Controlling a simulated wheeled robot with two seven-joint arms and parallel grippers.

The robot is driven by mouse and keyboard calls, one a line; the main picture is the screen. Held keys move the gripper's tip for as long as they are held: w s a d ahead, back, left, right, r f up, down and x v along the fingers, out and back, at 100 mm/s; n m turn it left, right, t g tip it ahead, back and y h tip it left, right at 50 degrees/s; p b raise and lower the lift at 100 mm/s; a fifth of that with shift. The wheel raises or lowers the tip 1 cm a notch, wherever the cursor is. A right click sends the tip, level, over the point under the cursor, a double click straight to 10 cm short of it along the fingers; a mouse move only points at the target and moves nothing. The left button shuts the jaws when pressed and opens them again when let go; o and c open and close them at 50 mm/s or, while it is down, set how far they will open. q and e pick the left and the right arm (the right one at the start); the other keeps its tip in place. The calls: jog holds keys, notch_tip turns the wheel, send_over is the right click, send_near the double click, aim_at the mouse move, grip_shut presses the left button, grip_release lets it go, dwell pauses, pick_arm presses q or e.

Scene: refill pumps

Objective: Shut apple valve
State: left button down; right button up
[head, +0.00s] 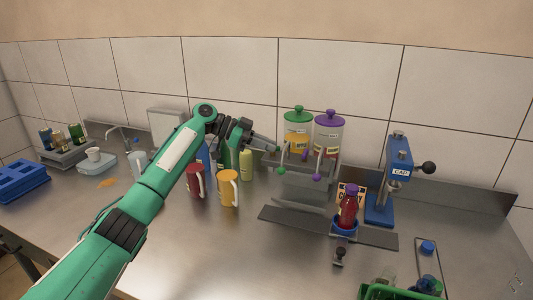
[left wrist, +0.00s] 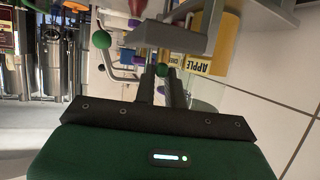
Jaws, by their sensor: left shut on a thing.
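The apple dispenser (head: 298,131) stands at the back of the counter with a green lid and yellow contents; its yellow APPLE label (left wrist: 208,27) shows in the left wrist view. A green ball (head: 282,171) hangs at its front on a thin bar, and a green ball (left wrist: 101,39) also shows left of my fingers in the left wrist view. My left gripper (head: 277,149) is at the dispenser's front left. It is shut on a small green knob (left wrist: 162,70) seen between its fingers. The valve's exact angle is hard to tell. My right gripper is out of view.
A purple-lidded dispenser (head: 328,132) with a purple ball (head: 316,177) stands close on the right. A red bottle (head: 348,210) sits in a blue holder below. A blue CAP press (head: 388,180) is right. Red mug (head: 195,182) and orange mug (head: 228,191) stand under my left arm.

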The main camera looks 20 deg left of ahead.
pick_arm(q)
jog(key=shift+w+m+g+b, duration=0.25)
jog(key=shift+m+g+b, duration=0.15)
jog(key=shift+m+g, duration=0.95)
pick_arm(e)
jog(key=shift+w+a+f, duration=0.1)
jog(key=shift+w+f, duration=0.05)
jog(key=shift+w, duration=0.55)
pick_arm(q)
jog(key=shift+m+g, duration=0.35)
jog(key=shift+g, duration=0.3)
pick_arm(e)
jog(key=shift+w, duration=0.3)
pick_arm(q)
jog(key=c, duration=1.5)
grip_release()
jog(key=shift+o, duration=0.2)
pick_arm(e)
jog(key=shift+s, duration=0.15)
pick_arm(q)
jog(key=shift+r, duration=0.1)
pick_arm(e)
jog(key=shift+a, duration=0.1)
